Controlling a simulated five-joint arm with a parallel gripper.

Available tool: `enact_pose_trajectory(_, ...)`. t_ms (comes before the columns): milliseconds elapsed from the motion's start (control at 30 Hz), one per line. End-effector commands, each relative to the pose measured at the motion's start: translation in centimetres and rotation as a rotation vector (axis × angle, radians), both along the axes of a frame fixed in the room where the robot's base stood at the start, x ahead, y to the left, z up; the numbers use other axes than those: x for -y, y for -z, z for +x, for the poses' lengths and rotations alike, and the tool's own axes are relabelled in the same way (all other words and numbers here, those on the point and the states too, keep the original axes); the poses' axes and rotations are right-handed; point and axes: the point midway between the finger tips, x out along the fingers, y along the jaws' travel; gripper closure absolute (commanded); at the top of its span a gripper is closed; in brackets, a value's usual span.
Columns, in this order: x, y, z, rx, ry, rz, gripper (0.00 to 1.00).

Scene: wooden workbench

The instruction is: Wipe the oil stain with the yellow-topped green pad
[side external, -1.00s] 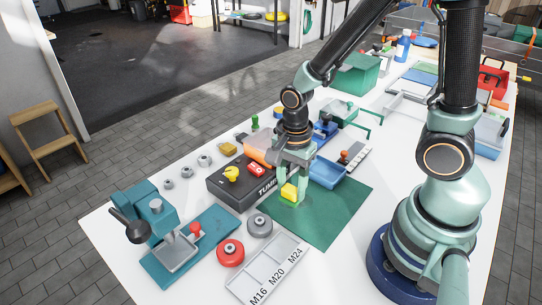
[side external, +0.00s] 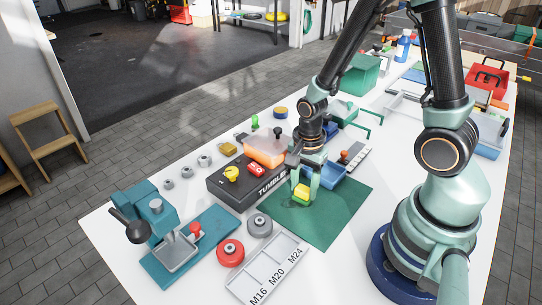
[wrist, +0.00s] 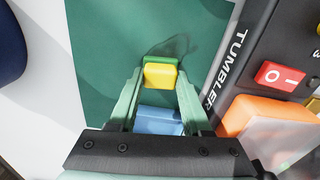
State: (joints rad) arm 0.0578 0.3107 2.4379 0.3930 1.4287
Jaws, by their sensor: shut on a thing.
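The yellow-topped green pad (side external: 301,191) is between the fingertips of my gripper (side external: 302,187), low over or on the dark green mat (side external: 328,218). I cannot tell whether it touches the mat. In the wrist view the pad (wrist: 160,76) shows its yellow top and a green edge behind, with my gripper (wrist: 160,84) shut on it. A faint dark, curved outline, perhaps the oil stain (wrist: 185,48), lies on the mat beside and beyond the pad. Part of it is hidden by the pad.
The black tumbler box (side external: 240,188) with red and yellow controls stands left of the mat, with an orange part (side external: 266,152) behind it. A labelled tray (side external: 268,270) lies in front. The mat's right part is clear.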

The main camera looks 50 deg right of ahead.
Motion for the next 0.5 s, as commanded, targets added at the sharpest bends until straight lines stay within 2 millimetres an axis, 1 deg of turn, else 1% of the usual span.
enact_pose_trajectory(33,0.6,0.1,0.0,0.0,0.006,0.0,1.0)
enact_pose_trajectory(267,2.6,0.1,0.0,0.0,0.004,0.0,1.0)
enact_pose_trajectory(300,1.9,0.0,0.0,0.0,-0.003,0.0,1.0)
enact_pose_trajectory(500,-0.1,0.1,0.0,-0.001,-0.004,0.0,1.0)
